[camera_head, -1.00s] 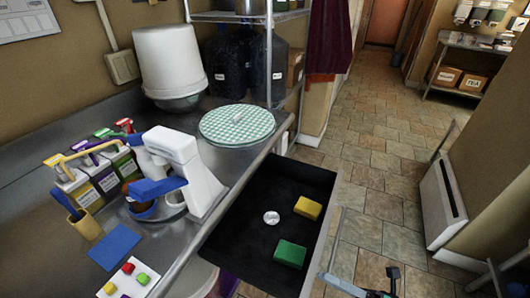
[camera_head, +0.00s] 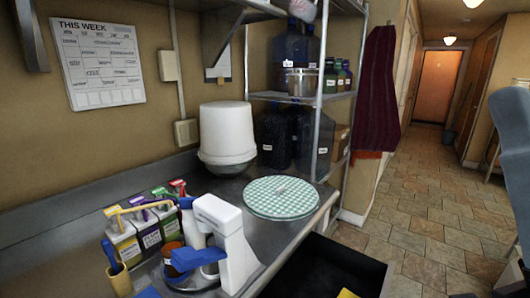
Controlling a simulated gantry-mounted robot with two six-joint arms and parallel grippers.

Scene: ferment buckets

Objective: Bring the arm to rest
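A grey-blue link of my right arm (camera_head: 512,130) stands upright at the right edge of the head view. Dark parts, which look like the end of this arm, show at the bottom right corner. They are cut off by the frame, so I cannot tell the state of the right gripper. My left arm and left gripper are not in view. I see nothing held.
The steel counter holds a white bucket (camera_head: 227,130), a round checkered cover (camera_head: 281,196), a white-and-blue device (camera_head: 222,240) and several labelled cartons (camera_head: 150,236). A dark open drawer (camera_head: 325,270) juts out in front.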

